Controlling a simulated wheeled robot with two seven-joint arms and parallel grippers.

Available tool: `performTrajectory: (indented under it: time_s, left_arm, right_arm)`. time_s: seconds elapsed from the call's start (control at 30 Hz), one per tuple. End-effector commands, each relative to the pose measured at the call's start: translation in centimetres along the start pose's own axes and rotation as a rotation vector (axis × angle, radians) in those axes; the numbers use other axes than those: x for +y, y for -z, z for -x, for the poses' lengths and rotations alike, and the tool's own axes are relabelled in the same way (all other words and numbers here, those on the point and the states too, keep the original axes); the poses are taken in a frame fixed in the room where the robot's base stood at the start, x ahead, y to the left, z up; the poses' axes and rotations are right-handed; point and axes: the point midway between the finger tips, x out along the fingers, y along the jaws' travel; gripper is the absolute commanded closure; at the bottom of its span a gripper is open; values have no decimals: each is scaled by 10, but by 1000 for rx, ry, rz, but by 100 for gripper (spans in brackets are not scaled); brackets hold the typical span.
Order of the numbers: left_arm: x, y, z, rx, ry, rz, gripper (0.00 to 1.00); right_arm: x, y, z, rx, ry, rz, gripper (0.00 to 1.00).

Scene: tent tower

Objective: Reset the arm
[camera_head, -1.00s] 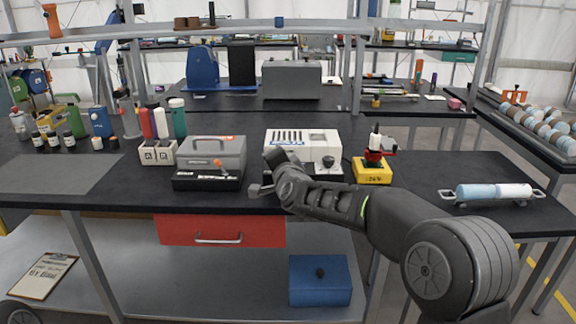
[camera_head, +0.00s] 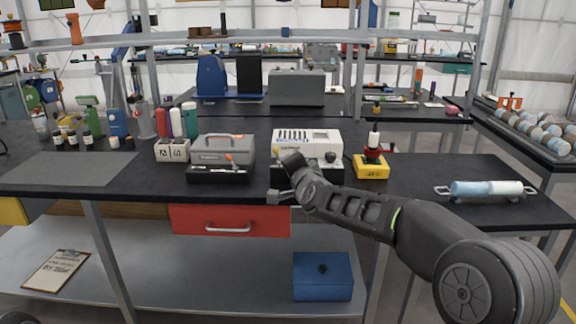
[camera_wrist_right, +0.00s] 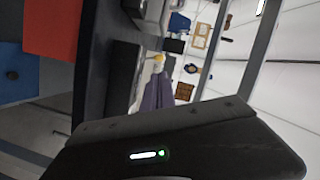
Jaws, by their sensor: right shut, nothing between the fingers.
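My right arm comes in from the lower right in the head view. Its gripper (camera_head: 279,197) is shut and empty, in front of the workbench's front edge by the white-and-black device. The left gripper is not in view.
Near the gripper are the black workbench (camera_head: 75,190), a white device (camera_head: 307,140), a grey case (camera_head: 222,152) and a yellow box (camera_head: 371,168). Below are a red drawer (camera_head: 230,218) and a blue box (camera_head: 322,275).

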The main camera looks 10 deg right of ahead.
Motion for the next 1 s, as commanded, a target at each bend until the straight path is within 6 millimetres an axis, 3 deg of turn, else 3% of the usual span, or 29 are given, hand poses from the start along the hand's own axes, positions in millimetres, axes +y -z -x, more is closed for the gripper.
performTrajectory:
  time_s: [0.3, 0.47, 0.63, 0.77, 0.87, 1.0]
  left_arm:
    - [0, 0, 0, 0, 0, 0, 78]
    - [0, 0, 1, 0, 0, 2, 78]
    - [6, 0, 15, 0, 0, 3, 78]
    - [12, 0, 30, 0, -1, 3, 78]
    - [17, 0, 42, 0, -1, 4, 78]
    - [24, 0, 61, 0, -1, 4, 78]
  right_arm:
    - [2, -2, 0, -2, 1, 80, 100]
    - [46, -53, 8, -97, -54, 256, 100]
    - [134, -129, 33, -282, -167, 448, 100]
    - [214, -186, 77, -465, -263, 573, 100]
    - [270, -224, 125, -616, -329, 644, 100]
    - [333, -268, 212, -839, -410, 694, 100]
